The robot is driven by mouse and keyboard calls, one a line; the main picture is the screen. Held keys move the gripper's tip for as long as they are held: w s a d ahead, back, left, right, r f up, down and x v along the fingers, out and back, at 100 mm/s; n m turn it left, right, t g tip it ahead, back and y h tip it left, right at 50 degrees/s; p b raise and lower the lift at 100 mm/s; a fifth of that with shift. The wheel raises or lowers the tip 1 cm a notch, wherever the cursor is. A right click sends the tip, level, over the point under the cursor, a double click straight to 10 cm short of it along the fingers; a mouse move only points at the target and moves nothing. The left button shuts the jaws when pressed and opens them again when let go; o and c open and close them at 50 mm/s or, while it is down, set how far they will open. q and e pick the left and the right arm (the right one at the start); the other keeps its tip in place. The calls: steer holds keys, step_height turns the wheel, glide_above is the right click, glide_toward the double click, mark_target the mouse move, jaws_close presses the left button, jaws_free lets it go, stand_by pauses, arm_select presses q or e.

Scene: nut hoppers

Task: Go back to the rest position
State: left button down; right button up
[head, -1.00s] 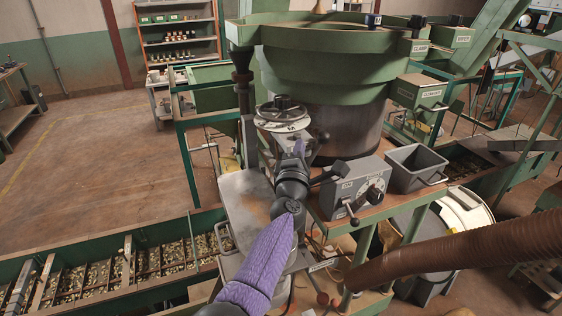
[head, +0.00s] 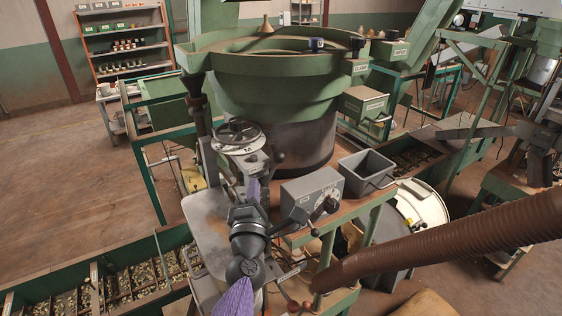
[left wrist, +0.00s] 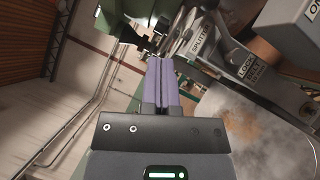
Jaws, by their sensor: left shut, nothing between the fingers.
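My left gripper (head: 253,188) is in front of the handwheel (head: 239,132), on the near side of the big green bowl hopper (head: 265,90). Its purple fingers are pressed together and empty, partly hidden behind my own wrist in the head view. In the left wrist view the shut fingers (left wrist: 163,84) point towards a blurred part near a label reading SPLITTER. I cannot tell whether they touch anything. My right gripper is not in view.
A grey control box (head: 312,197) and a grey open bin (head: 366,174) stand right of my left arm. A brown ribbed hose (head: 450,242) crosses the lower right. Long green troughs of nuts (head: 120,290) lie lower left. Open floor (head: 60,190) is at the left.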

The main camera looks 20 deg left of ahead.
arm_select(q)
steer(key=s+d+f+m+g+h, duration=0.65)
steer(key=s+d+m+h, duration=0.35)
steer(key=m, duration=0.9)
steer(key=s+a+f+m+g+y, duration=0.2)
steer(key=s+f+m+g, duration=0.25)
steer(key=s, duration=0.45)
steer(key=s+a+f+m+g+y, duration=0.25)
steer(key=s+m+g, duration=0.2)
steer(key=s, duration=0.55)
step_height(320, 180, down, 43)
steer(key=s+g+b, duration=0.2)
steer(key=b, duration=2.1)
steer(key=s+a+f+b, duration=0.1)
steer(key=s+f+b, duration=0.3)
steer(key=f, duration=0.4)
steer(key=s+f+g+b, duration=0.1)
steer(key=s+f+b, duration=0.4)
steer(key=f, duration=0.3)
steer(key=s+a+f+b, duration=0.1)
steer(key=s+f+b, duration=0.3)
steer(key=f, duration=0.5)
steer(key=b, duration=0.2)
steer(key=shift+s+a+h+b, duration=0.15)
steer(key=shift+a+h+b, duration=0.2)
steer(key=shift+f, duration=0.1)
